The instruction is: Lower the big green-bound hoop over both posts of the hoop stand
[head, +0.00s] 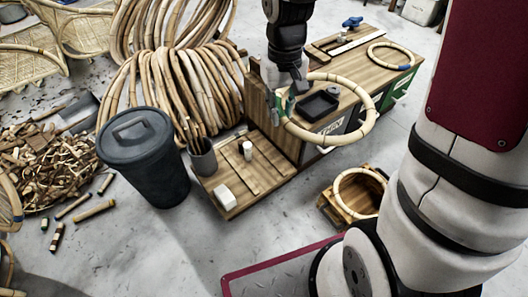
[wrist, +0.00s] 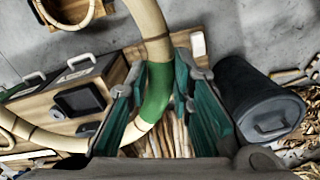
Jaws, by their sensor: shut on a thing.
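My gripper (head: 284,101) is shut on the green binding of the big hoop, in the air near the left end of the workbench. The big pale hoop (head: 377,112) reaches right from the jaws, over the bench front and a dark tray. In the wrist view, the green binding (wrist: 158,88) lies between the two fingers, and the hoop (wrist: 150,28) runs up and curves to the lower left. I cannot clearly pick out the hoop stand or its two posts. A low wooden platform (head: 231,207) left of the bench carries a short white-topped peg (head: 248,150).
A crate (head: 330,209) with a hoop stands on the floor. A lidded bin (head: 146,160) and rattan coils (head: 180,85) are at left.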

